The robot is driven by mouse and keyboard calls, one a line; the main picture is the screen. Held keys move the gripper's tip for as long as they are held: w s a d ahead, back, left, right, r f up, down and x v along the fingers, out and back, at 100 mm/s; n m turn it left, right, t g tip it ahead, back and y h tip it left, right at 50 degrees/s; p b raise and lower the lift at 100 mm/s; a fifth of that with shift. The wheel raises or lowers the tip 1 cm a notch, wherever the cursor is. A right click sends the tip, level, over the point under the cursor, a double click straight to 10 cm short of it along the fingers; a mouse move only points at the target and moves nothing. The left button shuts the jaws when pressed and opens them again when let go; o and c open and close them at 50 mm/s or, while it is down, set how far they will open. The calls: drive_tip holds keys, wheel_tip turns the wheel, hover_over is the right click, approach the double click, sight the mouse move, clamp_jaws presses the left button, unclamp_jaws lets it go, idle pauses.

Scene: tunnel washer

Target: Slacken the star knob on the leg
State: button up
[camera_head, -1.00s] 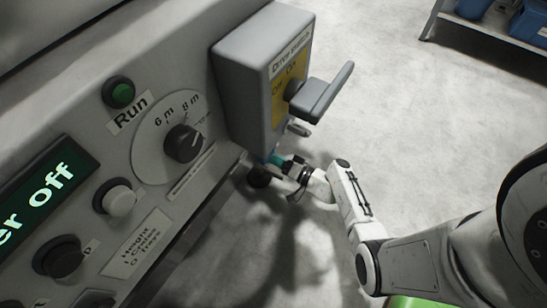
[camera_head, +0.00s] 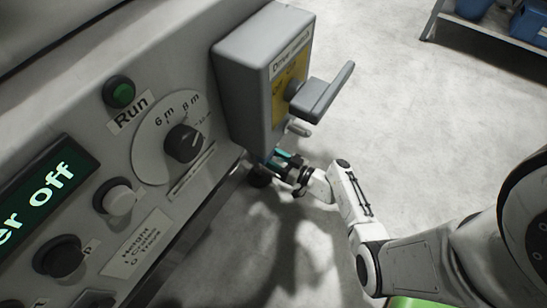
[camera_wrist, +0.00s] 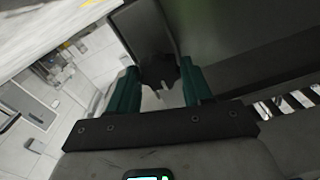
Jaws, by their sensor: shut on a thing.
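My gripper (camera_head: 281,158) is low beside the machine, under the drive switch box, with teal fingers in the head view. In the wrist view, its two teal fingers (camera_wrist: 159,72) stand on either side of a dark, lobed star knob (camera_wrist: 164,74) and are shut on it. The knob sits at the lower end of a dark grey upright piece, seemingly the leg (camera_wrist: 146,30). The fingers and the dim light hide part of the knob's outline. In the head view I cannot make out the knob clearly; the switch box and gripper crowd that spot.
The grey drive switch box (camera_head: 243,85), with its jutting lever handle (camera_head: 322,92), hangs just above my gripper. The control panel with the Run button (camera_head: 122,93) and a dial fills the left. A shelf (camera_head: 480,35) with blue bins stands far right. Open floor lies between.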

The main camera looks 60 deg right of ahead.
drive_tip(key=shift+f+n, duration=0.1)
drive_tip(key=shift+n, duration=0.2)
drive_tip(key=o, duration=1)
drive_tip(key=shift+o, duration=0.2)
drive_tip(key=shift+s, duration=0.1)
drive_tip(key=s+p, duration=0.1)
drive_tip(key=s, duration=0.9)
drive_tip(key=shift+s+d+p, duration=0.2)
drive_tip(key=shift+s+p, duration=0.15)
drive_tip(key=shift+p, duration=0.05)
